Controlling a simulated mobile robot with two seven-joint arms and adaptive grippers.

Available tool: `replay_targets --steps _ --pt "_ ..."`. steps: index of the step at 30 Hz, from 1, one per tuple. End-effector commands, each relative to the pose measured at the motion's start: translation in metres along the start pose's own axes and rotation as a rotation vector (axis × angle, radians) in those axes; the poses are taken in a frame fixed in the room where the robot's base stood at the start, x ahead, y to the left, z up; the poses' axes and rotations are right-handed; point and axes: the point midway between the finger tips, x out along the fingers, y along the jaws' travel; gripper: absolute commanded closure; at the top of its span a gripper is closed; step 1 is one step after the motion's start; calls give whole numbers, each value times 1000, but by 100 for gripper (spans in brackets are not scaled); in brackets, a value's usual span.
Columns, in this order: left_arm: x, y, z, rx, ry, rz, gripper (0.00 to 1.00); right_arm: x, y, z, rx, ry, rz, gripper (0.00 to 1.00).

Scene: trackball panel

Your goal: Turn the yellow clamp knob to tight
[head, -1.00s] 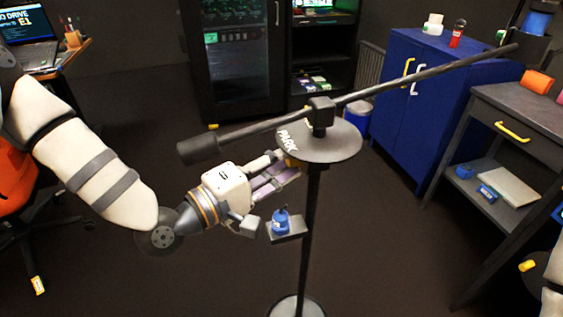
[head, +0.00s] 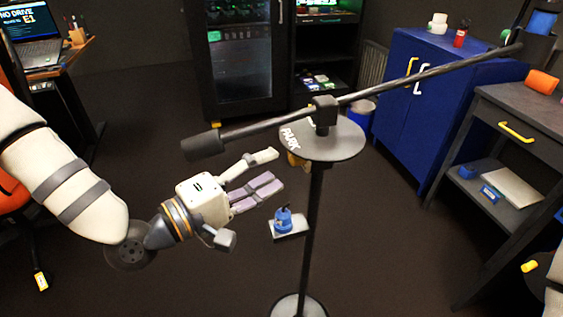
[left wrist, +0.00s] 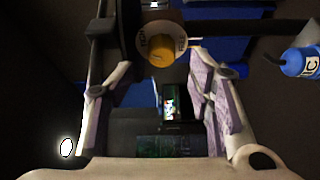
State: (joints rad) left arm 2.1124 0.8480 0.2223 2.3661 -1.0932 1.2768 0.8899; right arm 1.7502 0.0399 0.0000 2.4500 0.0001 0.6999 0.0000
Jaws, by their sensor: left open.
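The yellow clamp knob (head: 297,161) shows in the head view just under the round plate on the black stand, partly hidden by the plate. In the left wrist view the knob (left wrist: 161,54) sits in the middle of a pale dial (left wrist: 147,42) with small lettering, beyond the fingers. My left gripper (head: 276,170) is open and empty, to the left of the knob and apart from it. In the left wrist view its fingers (left wrist: 160,80) stand on both sides below the knob. My right gripper is not in view.
The black stand (head: 309,225) carries a long slanting boom (head: 415,76) above the round plate (head: 340,147). A blue cabinet (head: 412,120) and a grey table stand to the right.

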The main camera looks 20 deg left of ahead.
Motion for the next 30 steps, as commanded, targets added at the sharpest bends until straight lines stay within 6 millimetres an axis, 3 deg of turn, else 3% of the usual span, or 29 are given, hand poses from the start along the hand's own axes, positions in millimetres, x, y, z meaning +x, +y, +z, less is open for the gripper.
replay_targets --steps 3,7,22,23,26,29,30 --pt "-20 -1 -1 -1 2 -3 52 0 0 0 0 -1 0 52" --pt "-32 -2 0 -2 0 -6 52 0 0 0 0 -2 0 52" --pt "-35 -9 3 4 -7 -31 52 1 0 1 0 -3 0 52" --pt "-35 -17 6 13 -15 -63 52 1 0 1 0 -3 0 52" --pt "-44 -75 28 96 -82 -299 52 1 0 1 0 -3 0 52" --pt "-84 -158 62 239 -234 -654 52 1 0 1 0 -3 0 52" --pt "-109 -186 75 299 -313 -794 52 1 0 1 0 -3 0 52"
